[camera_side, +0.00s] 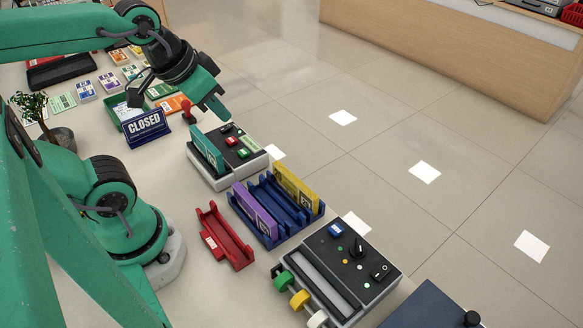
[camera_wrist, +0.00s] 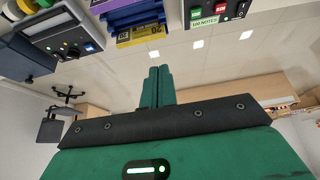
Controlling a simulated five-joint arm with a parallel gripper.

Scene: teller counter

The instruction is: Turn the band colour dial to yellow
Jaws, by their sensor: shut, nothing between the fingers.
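The black control panel (camera_side: 352,262) with the dial stands at the lower right of the side view, on a grey machine. Its black dial (camera_side: 357,249) has small coloured dots near it; I cannot tell surely which one it points to. In the wrist view the panel (camera_wrist: 62,36) is at the upper left, with the dial (camera_wrist: 71,52) small and dark. My gripper (camera_side: 222,113) is shut and empty, high above the counter beyond the CLOSED sign, well away from the dial. Its green fingers (camera_wrist: 157,82) are pressed together in the wrist view.
A blue rack (camera_side: 262,232) with purple and yellow bands lies between my gripper's side and the panel. A grey device (camera_side: 228,172) with red and green buttons, a red holder (camera_side: 223,238) and a CLOSED sign (camera_side: 146,127) also stand there.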

